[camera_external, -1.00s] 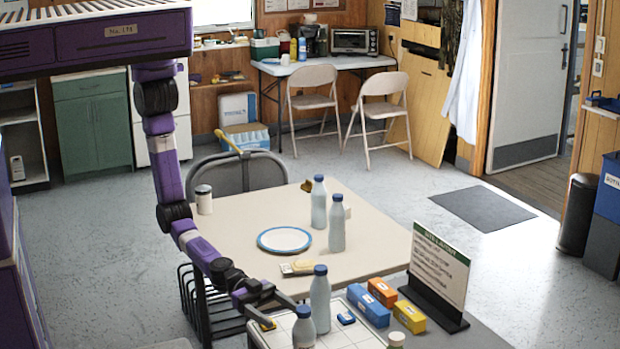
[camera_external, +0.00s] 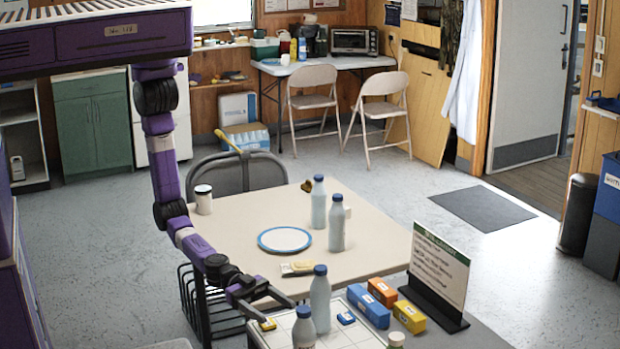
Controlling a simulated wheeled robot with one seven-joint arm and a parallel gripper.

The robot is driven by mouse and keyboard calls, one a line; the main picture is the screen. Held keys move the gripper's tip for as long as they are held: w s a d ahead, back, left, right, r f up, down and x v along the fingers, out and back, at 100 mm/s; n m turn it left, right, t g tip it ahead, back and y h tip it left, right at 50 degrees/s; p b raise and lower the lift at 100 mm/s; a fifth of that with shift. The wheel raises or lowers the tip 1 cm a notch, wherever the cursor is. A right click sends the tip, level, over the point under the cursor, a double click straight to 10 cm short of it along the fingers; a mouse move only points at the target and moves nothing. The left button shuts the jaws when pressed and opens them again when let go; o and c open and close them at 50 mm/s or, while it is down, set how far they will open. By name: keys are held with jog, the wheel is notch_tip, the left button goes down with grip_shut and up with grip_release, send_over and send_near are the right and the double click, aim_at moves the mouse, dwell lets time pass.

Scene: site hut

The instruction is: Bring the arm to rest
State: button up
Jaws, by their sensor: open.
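My purple and black arm hangs down at the left, and my gripper (camera_external: 277,311) is at its lower end, over the near edge of the beige table (camera_external: 225,235) and the white tiled surface (camera_external: 345,335) in front. Its two dark fingers are spread and I see nothing held between them. A small yellow block (camera_external: 267,324) lies on the tiled surface just below one fingertip. A thin gap seems to part them, but contact is hard to tell.
Blue-capped bottles stand close by, one (camera_external: 320,298) right of my gripper and another (camera_external: 304,328) nearer. A blue-rimmed plate (camera_external: 285,240), a jar (camera_external: 203,199) and a pale yellow item (camera_external: 297,268) are on the table. Coloured boxes (camera_external: 369,306) and a sign (camera_external: 438,268) stand right.

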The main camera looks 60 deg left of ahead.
jog(key=w+a+r+n+t+y, duration=0.1)
jog(key=w+a+r+t, duration=0.2)
jog(key=a, duration=0.9)
jog(key=w+a+n+t+y, duration=0.2)
jog(key=w+a, duration=0.3)
jog(key=a, duration=0.7)
jog(key=w+a+r+n+t+y, duration=0.1)
jog(key=w+a+r+t, duration=0.2)
jog(key=a, duration=0.8)
jog(key=s+a+n+y, duration=0.2)
jog(key=a+n+y, duration=0.1)
jog(key=a, duration=0.5)
jog(key=s+a+r+n+t+y, duration=0.1)
jog(key=a+n+y, duration=0.3)
jog(key=a, duration=0.5)
jog(key=s+a+r+n+t+y, duration=0.1)
jog(key=s+a+n+y, duration=0.3)
jog(key=a, duration=0.5)
jog(key=shift+a+y, duration=0.2)
jog(key=shift+y, duration=1)
